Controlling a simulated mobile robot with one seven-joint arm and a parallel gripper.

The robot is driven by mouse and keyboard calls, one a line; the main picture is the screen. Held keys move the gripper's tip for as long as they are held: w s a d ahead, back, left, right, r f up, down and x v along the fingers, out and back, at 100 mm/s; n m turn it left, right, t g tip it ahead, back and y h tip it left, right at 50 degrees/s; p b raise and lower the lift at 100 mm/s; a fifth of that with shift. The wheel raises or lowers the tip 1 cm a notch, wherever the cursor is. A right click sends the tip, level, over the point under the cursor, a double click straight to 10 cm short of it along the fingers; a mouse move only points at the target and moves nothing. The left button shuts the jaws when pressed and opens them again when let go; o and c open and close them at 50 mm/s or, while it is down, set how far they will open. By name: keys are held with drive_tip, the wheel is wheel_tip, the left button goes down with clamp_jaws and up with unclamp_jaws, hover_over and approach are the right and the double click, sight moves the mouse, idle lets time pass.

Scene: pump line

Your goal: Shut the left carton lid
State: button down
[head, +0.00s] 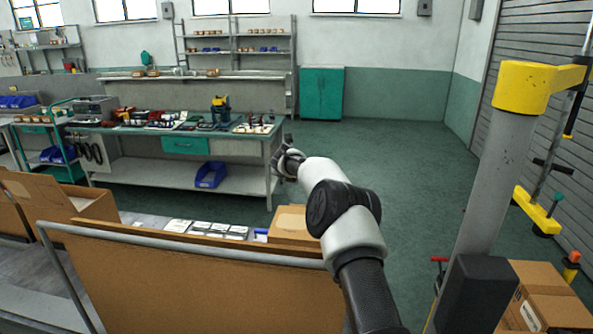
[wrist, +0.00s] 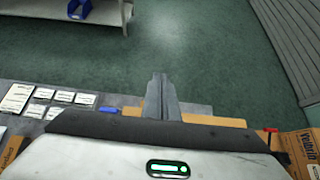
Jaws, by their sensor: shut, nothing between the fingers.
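At the left of the head view an open carton (head: 60,207) stands with brown flaps raised; I cannot tell which flap is its lid. A large brown panel (head: 190,285) stands upright in the foreground, with a grey rail along its top. Behind it is a smaller, flat-topped carton (head: 292,224), partly hidden by my arm. My gripper (head: 283,150) is out beyond that carton, in front of the workbench, touching no carton that I can see. In the wrist view my gripper's fingers (wrist: 161,92) are together and empty, with a brown carton edge (wrist: 196,109) behind them.
White cards (head: 207,229) lie behind the panel's rail. A workbench (head: 180,130) with tools and a blue bin (head: 211,174) stands beyond. A grey post with a yellow top (head: 522,88) rises at right, near stacked cartons (head: 550,290). The green floor (head: 400,160) in the middle is clear.

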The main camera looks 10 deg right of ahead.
drive_tip(key=shift+w+f+g, duration=0.3)
drive_tip(key=shift+w+f, duration=0.05)
drive_tip(key=shift+f, duration=0.1)
drive_tip(key=shift+d, duration=0.1)
drive_tip(key=shift+f, duration=0.2)
idle(0.3)
drive_tip(key=shift+s+a+f+b, duration=0.15)
drive_tip(key=shift+s+b, duration=0.2)
drive_tip(key=shift+b, duration=0.6)
drive_tip(key=shift+s+a+f+b, duration=0.1)
drive_tip(key=shift+s+b, duration=0.2)
drive_tip(key=shift+b, duration=0.65)
drive_tip(key=shift+s+a+r, duration=0.1)
drive_tip(key=shift+r, duration=0.1)
